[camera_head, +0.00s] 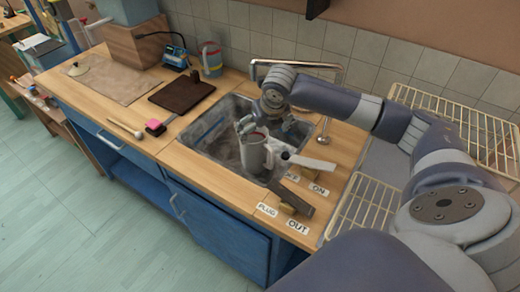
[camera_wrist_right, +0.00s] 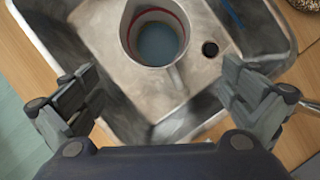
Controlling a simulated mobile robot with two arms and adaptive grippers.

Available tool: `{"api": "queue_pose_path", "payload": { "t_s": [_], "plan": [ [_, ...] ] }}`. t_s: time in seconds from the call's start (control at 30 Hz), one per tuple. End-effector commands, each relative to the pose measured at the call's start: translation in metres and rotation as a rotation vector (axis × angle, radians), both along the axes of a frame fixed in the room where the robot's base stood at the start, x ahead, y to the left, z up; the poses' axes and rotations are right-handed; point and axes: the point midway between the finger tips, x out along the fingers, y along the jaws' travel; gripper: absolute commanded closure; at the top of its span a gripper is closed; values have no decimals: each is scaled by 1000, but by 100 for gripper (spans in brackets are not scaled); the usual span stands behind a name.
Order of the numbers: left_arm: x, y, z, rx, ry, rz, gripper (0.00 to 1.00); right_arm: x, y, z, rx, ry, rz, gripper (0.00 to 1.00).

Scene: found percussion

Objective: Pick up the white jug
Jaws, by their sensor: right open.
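The white jug (camera_head: 256,154) stands in the metal sink in the head view, looking greyish, with a red band at its rim. In the right wrist view the jug (camera_wrist_right: 128,27) is seen from above, with a blue-grey inside and its handle pointing down the picture towards my gripper. My right gripper (camera_head: 264,122) is over the sink, just behind and above the jug in the head view. In the wrist view its two fingers (camera_wrist_right: 157,80) are spread wide, with nothing held between them; the jug lies beyond them. My left gripper is not in view.
The sink (camera_head: 205,160) has a drain hole (camera_wrist_right: 210,48). A tap (camera_head: 325,128), a white lever (camera_head: 313,163) and a dark lever (camera_head: 292,197) stand by its right side. Wire racks (camera_head: 365,207) lie farther right.

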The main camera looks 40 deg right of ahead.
Motion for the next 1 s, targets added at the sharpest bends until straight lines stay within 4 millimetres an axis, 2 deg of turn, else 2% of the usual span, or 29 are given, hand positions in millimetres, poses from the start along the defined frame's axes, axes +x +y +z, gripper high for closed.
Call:
{"api": "queue_pose_path", "payload": {
  "t_s": [0.3, 0.53, 0.8, 1.0],
  "plan": [
    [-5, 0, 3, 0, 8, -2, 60, 17, -3, -43, 0, 3, 1, 0],
    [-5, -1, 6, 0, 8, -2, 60, 25, -3, -54, -1, 1, 1, 0],
    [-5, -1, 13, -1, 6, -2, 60, 42, -3, -82, -1, 2, 1, 0],
    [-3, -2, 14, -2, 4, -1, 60, 47, -5, -93, -2, -1, 1, 0]
  ]
}}
